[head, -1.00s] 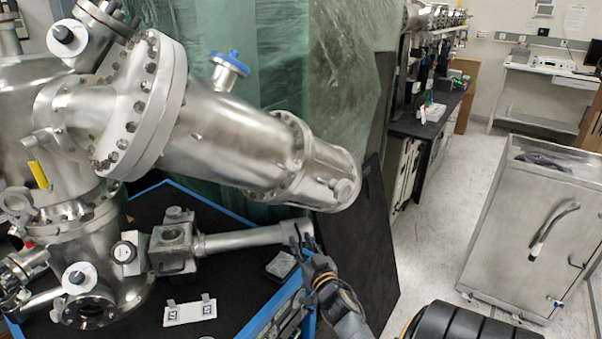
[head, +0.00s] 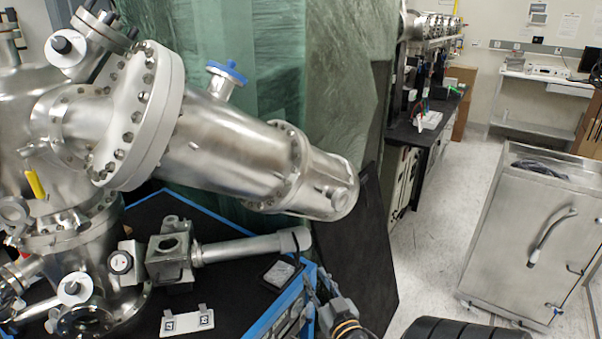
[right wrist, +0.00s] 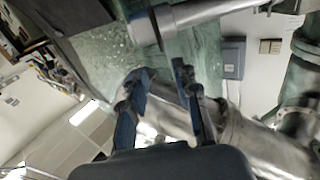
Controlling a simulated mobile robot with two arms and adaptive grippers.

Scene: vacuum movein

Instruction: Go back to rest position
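My right gripper (head: 320,288) is at the bottom centre of the head view, below and in front of the capped end of a horizontal steel rod (head: 245,247). In the right wrist view my right gripper (right wrist: 158,78) has its two blue fingers apart with nothing between them. The rod (right wrist: 195,12) with its end disc shows just beyond the fingertips there, apart from them. The rod joins a metal block on the large steel vacuum chamber (head: 225,140) at the left. My left gripper is in neither view.
A black table (head: 225,290) with a blue edge lies under the rod and carries a small grey box (head: 281,274) and a white marker plate (head: 187,321). A dark panel (head: 350,255) leans beside it. A steel cabinet (head: 525,235) stands right; open floor (head: 430,235) lies between.

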